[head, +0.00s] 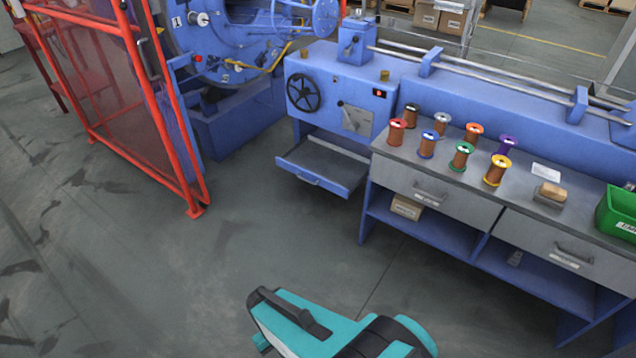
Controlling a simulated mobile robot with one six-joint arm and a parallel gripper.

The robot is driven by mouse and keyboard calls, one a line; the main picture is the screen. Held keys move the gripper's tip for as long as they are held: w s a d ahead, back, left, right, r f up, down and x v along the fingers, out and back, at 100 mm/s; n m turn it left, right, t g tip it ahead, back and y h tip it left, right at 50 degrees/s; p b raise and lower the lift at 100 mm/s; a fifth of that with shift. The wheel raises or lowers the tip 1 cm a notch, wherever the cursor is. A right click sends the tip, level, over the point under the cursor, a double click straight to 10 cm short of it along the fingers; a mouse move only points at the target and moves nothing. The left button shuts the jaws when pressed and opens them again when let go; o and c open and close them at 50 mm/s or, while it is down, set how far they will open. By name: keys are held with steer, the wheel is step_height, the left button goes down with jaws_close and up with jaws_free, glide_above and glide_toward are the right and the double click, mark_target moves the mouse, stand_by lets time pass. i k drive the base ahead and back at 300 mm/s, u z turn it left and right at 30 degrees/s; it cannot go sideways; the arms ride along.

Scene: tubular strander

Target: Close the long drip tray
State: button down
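The long drip tray (322,166) is a shallow blue tray with a grey inside. It sticks out of an opening low in the front of the blue machine, so it is open. Teal and black parts of my own body show at the bottom of the head view, well short of the tray with floor between. I cannot make out my gripper in this view.
A workbench (435,185) with two closed drawers stands right of the tray, carrying several wire spools and a green bin (618,212). A red mesh guard (120,95) stands open at the left. The grey floor before the tray is clear.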

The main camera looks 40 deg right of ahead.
mark_target(314, 160)
steer(key=i, duration=0.85)
steer(key=u, duration=0.05)
